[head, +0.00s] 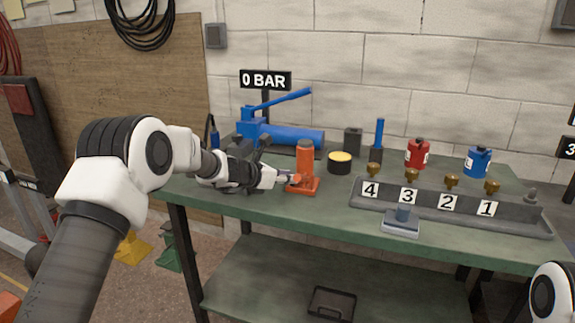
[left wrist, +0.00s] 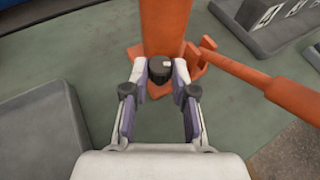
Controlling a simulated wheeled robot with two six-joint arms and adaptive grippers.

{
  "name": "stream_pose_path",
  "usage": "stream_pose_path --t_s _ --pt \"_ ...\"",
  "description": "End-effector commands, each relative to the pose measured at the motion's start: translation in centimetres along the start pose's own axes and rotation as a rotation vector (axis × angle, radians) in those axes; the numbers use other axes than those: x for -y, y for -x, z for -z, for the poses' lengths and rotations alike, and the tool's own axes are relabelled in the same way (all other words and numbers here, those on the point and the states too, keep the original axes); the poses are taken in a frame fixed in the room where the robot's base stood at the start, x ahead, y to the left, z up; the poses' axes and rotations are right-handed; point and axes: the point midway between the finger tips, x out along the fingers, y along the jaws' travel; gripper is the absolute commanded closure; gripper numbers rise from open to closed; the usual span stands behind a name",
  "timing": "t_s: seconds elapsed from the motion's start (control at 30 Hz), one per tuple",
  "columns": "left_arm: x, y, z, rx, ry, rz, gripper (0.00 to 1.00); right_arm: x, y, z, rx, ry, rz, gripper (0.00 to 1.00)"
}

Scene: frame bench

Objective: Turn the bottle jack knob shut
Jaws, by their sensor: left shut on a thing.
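The orange bottle jack (head: 305,157) stands upright on the green bench, left of the numbered rail; its orange body (left wrist: 167,25) also fills the top middle of the left wrist view. Its dark knob (left wrist: 160,69) sits low on the body's near side. My left gripper (head: 284,179) reaches in from the left at the jack's base. In the left wrist view its fingertips (left wrist: 161,72) are closed around the knob, one on each side. The jack's orange handle (left wrist: 275,80) sticks out to the right there, clear of the fingers. My right gripper is outside both views.
A blue hand pump (head: 290,136) stands behind the jack under a "0 BAR" sign (head: 265,80). A black and yellow tin (head: 340,162) is right of the jack. The grey rail (head: 440,203) numbered 4 to 1 holds brass fittings. A grey block (left wrist: 42,135) lies left of the gripper.

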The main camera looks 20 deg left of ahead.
Motion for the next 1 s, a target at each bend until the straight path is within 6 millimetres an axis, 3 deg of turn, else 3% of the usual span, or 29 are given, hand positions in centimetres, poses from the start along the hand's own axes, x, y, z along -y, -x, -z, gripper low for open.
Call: stream_pose_path --t_s 0.03,0.27,0.6,1.0 --pt "-0.2 0.5 -0.9 -0.002 -0.011 0.032 1.0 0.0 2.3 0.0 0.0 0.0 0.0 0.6" --pt "-0.7 0.2 -0.6 -0.002 -0.09 0.212 1.0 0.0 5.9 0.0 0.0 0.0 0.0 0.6" --pt "-1.0 -0.2 0.0 0.0 -0.162 0.385 1.0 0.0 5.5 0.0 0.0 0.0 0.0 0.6" --pt "-1.1 -0.2 -0.2 0.001 -0.191 0.457 1.0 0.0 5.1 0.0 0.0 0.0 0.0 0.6"
